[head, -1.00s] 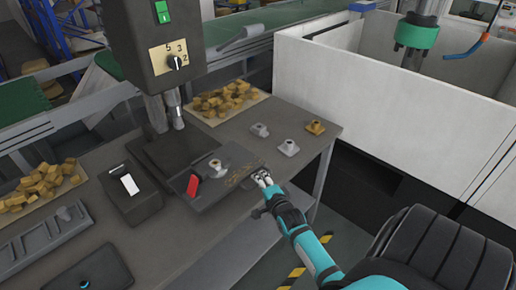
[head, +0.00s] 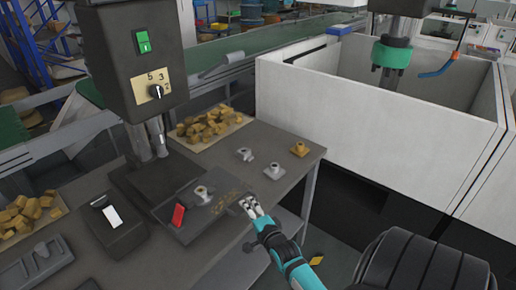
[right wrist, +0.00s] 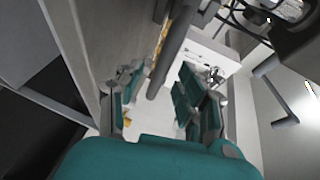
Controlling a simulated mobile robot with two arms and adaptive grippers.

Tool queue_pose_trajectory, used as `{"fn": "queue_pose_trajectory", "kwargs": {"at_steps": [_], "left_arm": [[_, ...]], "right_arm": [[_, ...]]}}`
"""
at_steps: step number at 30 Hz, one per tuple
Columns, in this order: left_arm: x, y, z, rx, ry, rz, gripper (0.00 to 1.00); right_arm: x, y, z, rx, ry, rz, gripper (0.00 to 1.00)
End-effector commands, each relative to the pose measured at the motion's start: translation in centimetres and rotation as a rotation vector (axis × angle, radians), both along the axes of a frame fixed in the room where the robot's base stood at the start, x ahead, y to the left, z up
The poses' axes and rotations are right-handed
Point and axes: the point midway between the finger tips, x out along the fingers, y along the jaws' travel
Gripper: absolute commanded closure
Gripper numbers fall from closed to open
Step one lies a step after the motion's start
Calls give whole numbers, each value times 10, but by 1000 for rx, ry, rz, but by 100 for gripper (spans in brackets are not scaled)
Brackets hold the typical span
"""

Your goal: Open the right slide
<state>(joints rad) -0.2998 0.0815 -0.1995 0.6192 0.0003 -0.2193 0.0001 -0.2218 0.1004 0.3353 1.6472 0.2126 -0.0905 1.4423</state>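No part is labelled as the right slide, and I cannot tell for sure which one it is. A dark flat plate (head: 222,208) with a red handle (head: 178,215) and a small grey fitting (head: 200,194) lies under the press head (head: 130,60). My right gripper (head: 250,206) is at the plate's right end, fingers pointing toward it; I cannot tell whether they touch it. In the right wrist view its teal fingers (right wrist: 158,98) stand apart, with a dark grey bar (right wrist: 172,50) reaching between them. No grip on the bar shows. My left gripper is out of view.
The grey table (head: 165,258) holds a black box with a white switch (head: 112,217), yellow blocks (head: 210,124) and small fittings (head: 274,171). A white-walled enclosure (head: 375,140) stands to the right. The floor beyond the table's right edge is partly open.

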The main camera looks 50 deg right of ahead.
Motion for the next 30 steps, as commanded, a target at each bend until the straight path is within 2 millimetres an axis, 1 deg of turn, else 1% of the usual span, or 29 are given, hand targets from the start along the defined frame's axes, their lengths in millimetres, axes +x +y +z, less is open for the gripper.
{"fn": "queue_pose_trajectory", "kwargs": {"at_steps": [1,6,9,12,18,30], "left_arm": [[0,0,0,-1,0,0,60],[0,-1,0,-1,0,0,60],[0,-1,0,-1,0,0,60],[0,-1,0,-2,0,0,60],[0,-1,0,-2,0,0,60],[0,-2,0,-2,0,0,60]], "right_arm": [[-12,4,1,0,3,0,63],[-47,16,8,1,3,0,63],[-63,21,12,1,2,1,63],[-74,25,14,1,2,1,63],[-84,29,17,1,1,1,63],[-83,29,17,1,1,1,63]]}}
